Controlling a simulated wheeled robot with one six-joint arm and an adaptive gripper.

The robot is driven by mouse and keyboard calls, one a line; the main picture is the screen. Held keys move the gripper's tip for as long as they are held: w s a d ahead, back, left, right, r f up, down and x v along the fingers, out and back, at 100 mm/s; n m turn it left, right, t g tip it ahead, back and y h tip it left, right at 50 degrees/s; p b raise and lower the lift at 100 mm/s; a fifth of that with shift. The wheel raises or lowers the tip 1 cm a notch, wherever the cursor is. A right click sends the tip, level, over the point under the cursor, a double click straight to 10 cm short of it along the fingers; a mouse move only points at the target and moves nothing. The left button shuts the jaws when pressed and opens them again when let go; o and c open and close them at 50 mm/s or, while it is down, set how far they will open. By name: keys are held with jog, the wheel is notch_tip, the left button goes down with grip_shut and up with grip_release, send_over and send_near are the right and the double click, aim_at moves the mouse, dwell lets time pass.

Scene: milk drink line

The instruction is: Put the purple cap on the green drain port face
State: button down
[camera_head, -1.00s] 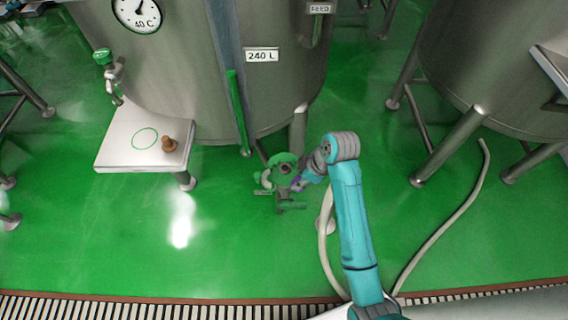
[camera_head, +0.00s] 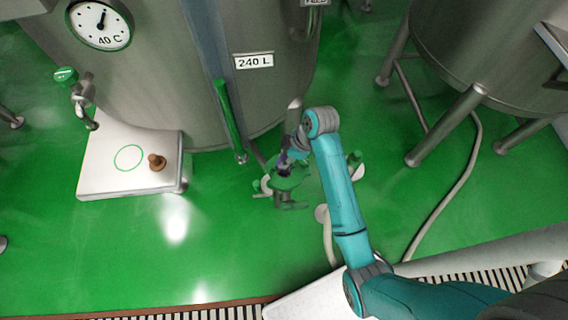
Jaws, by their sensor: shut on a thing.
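My gripper (camera_head: 288,156) is at the end of the teal arm, pointing down beside the drain fitting below the tank. It is shut on the purple cap (camera_head: 283,159), of which only a small dark purple patch shows. The green drain port face (camera_head: 287,178) is directly below the cap and partly covered by my gripper. I cannot tell whether cap and face touch.
A steel tank labelled 240 L (camera_head: 253,62) stands just behind the fitting. A white shelf (camera_head: 105,177) with a brown knob-shaped thing (camera_head: 157,162) is at left. A pale hose (camera_head: 455,205) lies at right.

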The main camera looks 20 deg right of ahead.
jog(key=shift+f, duration=2.6)
jog(key=c, duration=1)
grip_release()
jog(key=shift+f, duration=0.1)
jog(key=shift+o, duration=0.2)
jog(key=v, duration=1.2)
